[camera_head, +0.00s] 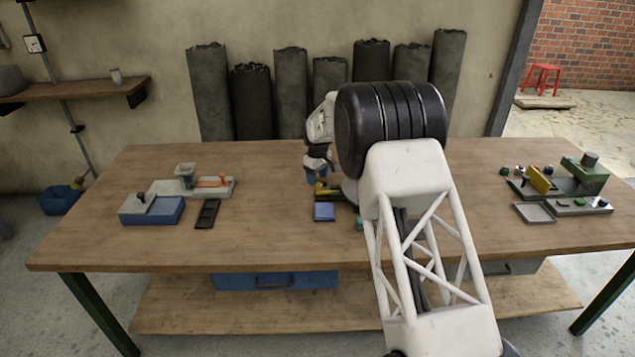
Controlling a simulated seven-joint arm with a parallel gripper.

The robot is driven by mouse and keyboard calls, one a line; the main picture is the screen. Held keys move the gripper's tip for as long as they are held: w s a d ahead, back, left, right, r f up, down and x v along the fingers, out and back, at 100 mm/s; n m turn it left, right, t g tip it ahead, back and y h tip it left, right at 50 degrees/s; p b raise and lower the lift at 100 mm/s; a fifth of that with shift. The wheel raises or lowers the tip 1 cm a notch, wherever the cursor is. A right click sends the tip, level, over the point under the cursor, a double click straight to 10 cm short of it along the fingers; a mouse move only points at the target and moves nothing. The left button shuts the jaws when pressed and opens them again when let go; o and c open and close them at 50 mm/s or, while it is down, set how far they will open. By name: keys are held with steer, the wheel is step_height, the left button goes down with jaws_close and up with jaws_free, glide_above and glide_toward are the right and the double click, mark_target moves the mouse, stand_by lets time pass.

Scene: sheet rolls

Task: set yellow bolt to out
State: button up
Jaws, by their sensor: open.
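My gripper (319,177) points down over the middle of the table, small and partly hidden in the picture. Its jaws are open. A small yellow part (323,189), which may be the yellow bolt, shows just below it on a dark green fixture. My arm hides the right side of this fixture. I cannot tell whether the jaws touch the yellow part or stand around it, or which way the bolt is set. Another yellow piece (541,179) stands upright on the fixture at the right.
A blue square tray (324,212) lies in front of the middle fixture. A grey and blue fixture (152,210) with a black tray (207,214) stands at the left. A green device (585,175) stands at the right. Dark rolls (291,95) stand behind.

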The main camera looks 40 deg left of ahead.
steer(key=shift+r, duration=2.4)
steer(key=shift+d, duration=0.1)
